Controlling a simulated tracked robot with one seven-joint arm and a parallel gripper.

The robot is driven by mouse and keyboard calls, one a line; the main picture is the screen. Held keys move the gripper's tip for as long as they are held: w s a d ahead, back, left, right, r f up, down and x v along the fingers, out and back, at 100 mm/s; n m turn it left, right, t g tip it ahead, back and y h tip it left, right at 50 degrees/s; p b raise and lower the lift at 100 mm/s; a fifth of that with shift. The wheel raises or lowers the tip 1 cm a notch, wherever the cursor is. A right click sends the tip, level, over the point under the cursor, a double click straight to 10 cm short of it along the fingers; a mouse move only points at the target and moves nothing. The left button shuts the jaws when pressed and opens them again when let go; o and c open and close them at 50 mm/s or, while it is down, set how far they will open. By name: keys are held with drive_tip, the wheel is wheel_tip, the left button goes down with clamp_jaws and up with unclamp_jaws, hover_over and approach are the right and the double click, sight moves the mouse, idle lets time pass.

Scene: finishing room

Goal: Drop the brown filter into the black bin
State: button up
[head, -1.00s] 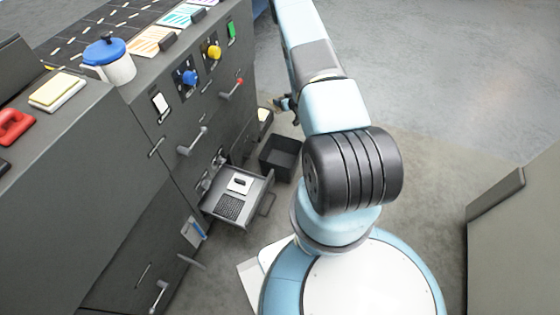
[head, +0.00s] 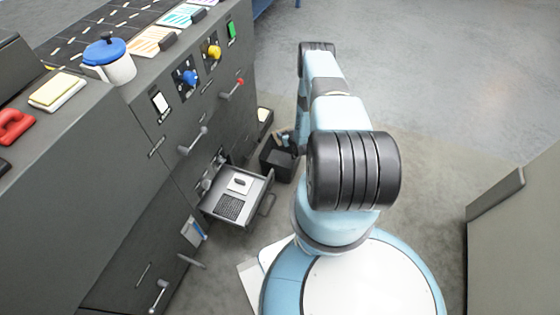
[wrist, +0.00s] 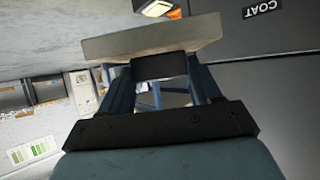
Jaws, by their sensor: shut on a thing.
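The black bin (head: 276,165) stands on the floor beyond the open drawer in the head view. My gripper (wrist: 158,66) shows in the wrist view with its fingers shut on a flat grey-brown slab, the brown filter (wrist: 150,38), which lies across the fingertips. In the head view the end of my arm is at the bin's far side, over or close to its opening. The filter is too small and hidden there to make out, and the height of the gripper above the bin cannot be told.
The open drawer (head: 242,206) holds a keyboard-like item and juts out just nearer than the bin. A dark cabinet (head: 170,180) with handles and knobs runs along the left.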

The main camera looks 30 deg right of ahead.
drive_tip(key=shift+f, duration=2.8)
drive_tip(key=o, duration=1.1)
drive_tip(key=shift+o, duration=0.2)
drive_tip(key=shift+s, duration=0.1)
drive_tip(key=v, duration=1.3)
drive_tip(key=shift+s, duration=0.3)
drive_tip(key=shift+w+r, duration=0.1)
drive_tip(key=shift+r, duration=0.05)
